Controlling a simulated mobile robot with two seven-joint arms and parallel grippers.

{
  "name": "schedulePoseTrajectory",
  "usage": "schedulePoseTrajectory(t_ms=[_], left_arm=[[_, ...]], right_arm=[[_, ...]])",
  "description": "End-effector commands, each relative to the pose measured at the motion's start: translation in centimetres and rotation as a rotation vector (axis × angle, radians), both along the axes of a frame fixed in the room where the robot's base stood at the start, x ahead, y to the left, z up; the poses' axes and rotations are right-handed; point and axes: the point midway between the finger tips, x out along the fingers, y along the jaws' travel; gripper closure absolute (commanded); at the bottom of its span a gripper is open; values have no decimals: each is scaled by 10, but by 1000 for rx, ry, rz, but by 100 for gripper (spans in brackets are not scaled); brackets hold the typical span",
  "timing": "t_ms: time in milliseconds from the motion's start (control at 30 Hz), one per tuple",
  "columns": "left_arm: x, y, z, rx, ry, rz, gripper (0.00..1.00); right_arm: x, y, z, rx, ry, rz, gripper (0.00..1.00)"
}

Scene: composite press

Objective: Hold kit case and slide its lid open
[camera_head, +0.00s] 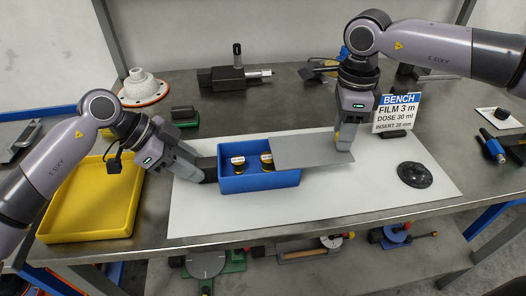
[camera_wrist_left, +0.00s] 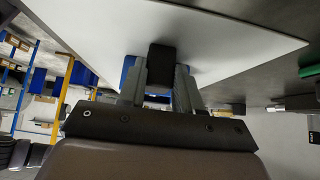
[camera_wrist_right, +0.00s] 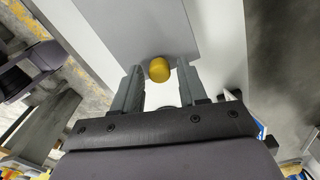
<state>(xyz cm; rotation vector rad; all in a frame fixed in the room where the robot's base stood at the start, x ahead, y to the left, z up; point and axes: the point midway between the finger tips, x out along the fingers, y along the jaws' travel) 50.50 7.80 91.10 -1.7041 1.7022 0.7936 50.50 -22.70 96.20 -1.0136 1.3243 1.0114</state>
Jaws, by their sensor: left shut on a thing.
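The blue kit case (camera_head: 262,183) stands on a white mat (camera_head: 390,190). Its grey lid (camera_head: 312,151) is slid to the right and overhangs that end, so the left part lies open with two small jars (camera_head: 238,164) showing. My left gripper (camera_head: 203,172) is shut on the black handle (camera_wrist_left: 161,66) at the case's left end. My right gripper (camera_head: 345,142) points down over the lid's right end. In the right wrist view its open fingers stand either side of a yellow knob (camera_wrist_right: 159,69) on the lid, with gaps visible. The head view hides this knob.
A yellow tray (camera_head: 90,215) is at the left. A bench sign (camera_head: 398,108) stands behind the mat, and a black disc (camera_head: 414,174) lies on its right side. A dark fixture (camera_head: 233,76) is at the back. The mat in front of the case is clear.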

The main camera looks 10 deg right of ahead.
Motion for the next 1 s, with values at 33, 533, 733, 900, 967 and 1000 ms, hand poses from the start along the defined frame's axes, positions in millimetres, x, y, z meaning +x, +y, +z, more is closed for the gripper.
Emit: schedulePoseTrajectory(t_ms=[33,533,733,900,967,1000], left_arm=[[0,1,0,1,0,1,100],[0,0,0,1,-1,-1,100],[0,-1,0,0,0,-1,100],[0,-1,0,0,-1,-2,100],[0,-1,0,0,-1,-2,100],[0,-1,0,0,-1,-2,100]], right_arm=[[0,0,0,0,0,0,46],[0,1,26,3,-3,1,46],[1,1,70,4,-5,1,46],[0,1,100,1,-2,1,46],[1,1,108,2,-3,1,46],[0,1,112,1,-1,1,46]])
